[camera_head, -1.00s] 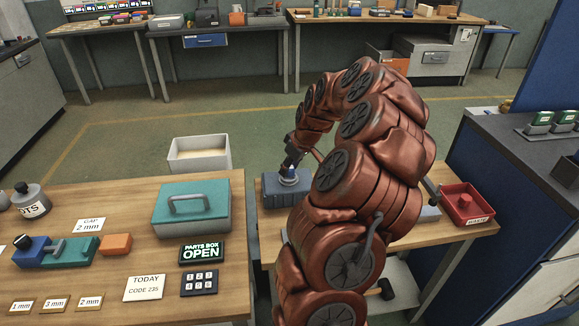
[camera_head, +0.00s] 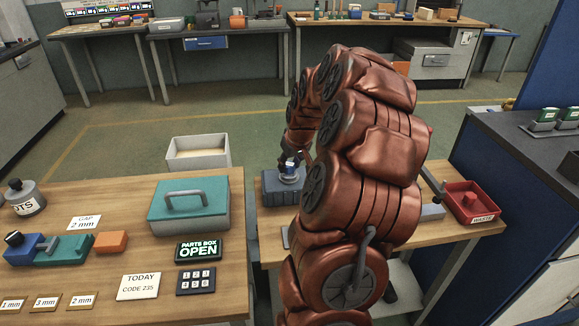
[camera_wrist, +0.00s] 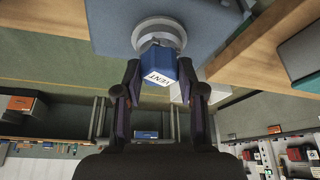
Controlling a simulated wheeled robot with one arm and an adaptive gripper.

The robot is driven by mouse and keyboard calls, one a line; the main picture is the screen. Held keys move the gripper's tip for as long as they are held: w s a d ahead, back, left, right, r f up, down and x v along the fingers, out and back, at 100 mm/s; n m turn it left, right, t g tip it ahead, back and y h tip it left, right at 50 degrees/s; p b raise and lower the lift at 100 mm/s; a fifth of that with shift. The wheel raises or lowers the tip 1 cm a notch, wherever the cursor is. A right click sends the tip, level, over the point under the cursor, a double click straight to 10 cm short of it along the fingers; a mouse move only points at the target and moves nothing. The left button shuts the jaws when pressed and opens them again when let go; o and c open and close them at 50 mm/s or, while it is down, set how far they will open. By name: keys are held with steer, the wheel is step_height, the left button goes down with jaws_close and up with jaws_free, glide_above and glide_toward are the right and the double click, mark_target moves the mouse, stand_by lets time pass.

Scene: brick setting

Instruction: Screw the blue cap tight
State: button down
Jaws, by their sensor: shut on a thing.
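The blue cap (camera_wrist: 155,65), marked VENT, sits at a round grey collar (camera_wrist: 160,33) on a blue-grey box in the wrist view. In the head view the cap (camera_head: 290,163) shows small above the box (camera_head: 270,190) on the right table. My gripper (camera_wrist: 159,78) has one finger on each side of the cap and is shut on it. In the head view my gripper (camera_head: 291,156) comes down from above. The cap's underside and its thread are hidden.
A red waste bin (camera_head: 468,203) stands at the right table's right end. A white open bin (camera_head: 198,160) is behind the tables. A teal-lidded parts box (camera_head: 222,212) and signs stand on the left table (camera_head: 110,195). My arm hides part of the right table.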

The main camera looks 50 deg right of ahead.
steer(key=shift+m+h+b, duration=0.5)
steer(key=shift+m+b, duration=0.25)
steer(key=shift+m, duration=0.55)
steer(key=shift+f+m+g+b, duration=0.1)
steer(key=shift+m+g+b, duration=0.2)
steer(key=shift+m+b, duration=0.25)
steer(key=shift+w+m+g+h+b, duration=0.1)
steer(key=shift+m+g+h+b, duration=0.25)
steer(key=shift+m+b, duration=0.55)
steer(key=shift+w+m+g+h+b, duration=0.1)
steer(key=shift+m+g+h+b, duration=0.3)
steer(key=shift+m, duration=0.95)
steer(key=shift+a+m, duration=0.1)
steer(key=shift+m, duration=0.5)
steer(key=shift+g, duration=0.25)
